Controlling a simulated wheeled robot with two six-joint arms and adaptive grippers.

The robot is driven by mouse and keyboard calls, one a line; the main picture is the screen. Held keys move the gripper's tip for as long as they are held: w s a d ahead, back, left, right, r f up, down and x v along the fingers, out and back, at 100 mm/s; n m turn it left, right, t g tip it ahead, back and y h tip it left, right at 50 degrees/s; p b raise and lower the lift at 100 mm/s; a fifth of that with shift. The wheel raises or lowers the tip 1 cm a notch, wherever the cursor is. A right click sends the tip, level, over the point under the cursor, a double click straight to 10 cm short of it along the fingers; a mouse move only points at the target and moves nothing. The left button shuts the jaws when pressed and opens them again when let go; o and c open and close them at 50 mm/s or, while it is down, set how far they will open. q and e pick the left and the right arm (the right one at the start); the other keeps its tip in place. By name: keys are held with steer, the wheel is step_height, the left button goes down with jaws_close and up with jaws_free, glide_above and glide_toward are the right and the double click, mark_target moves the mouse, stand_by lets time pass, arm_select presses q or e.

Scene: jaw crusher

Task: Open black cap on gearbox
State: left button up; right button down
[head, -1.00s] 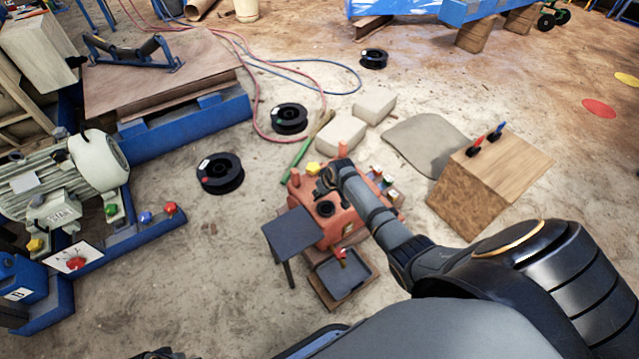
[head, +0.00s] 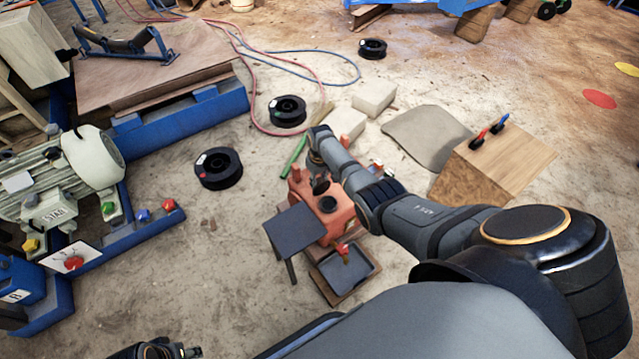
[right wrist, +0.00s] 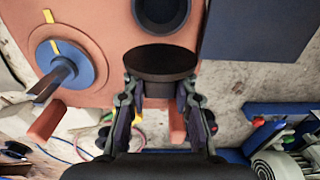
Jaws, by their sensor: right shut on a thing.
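The orange-red gearbox (head: 338,225) stands on the floor near the middle of the head view, with a round black opening (head: 327,204) on top. My right gripper (head: 320,178) reaches down over it. In the right wrist view my right gripper (right wrist: 160,92) is shut on the black cap (right wrist: 160,62), a dark round disc. The cap is apart from the opening (right wrist: 162,12) and beside it, with orange housing showing around. My left gripper (head: 165,350) shows only in part at the bottom edge of the head view; its jaws are unclear.
A small dark table (head: 297,228) stands against the gearbox, with a dark tray (head: 347,275) in front. A blue disc with a lever (right wrist: 65,68) is on the housing in the right wrist view. A wooden box (head: 495,165) stands right.

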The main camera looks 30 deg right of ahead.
mark_target(319, 180)
steer(key=shift+a, duration=0.1)
steer(key=c, duration=1)
jaws_free()
steer(key=shift+c, duration=0.2)
step_height(319, 180, up, 12)
steer(key=shift+s, duration=0.15)
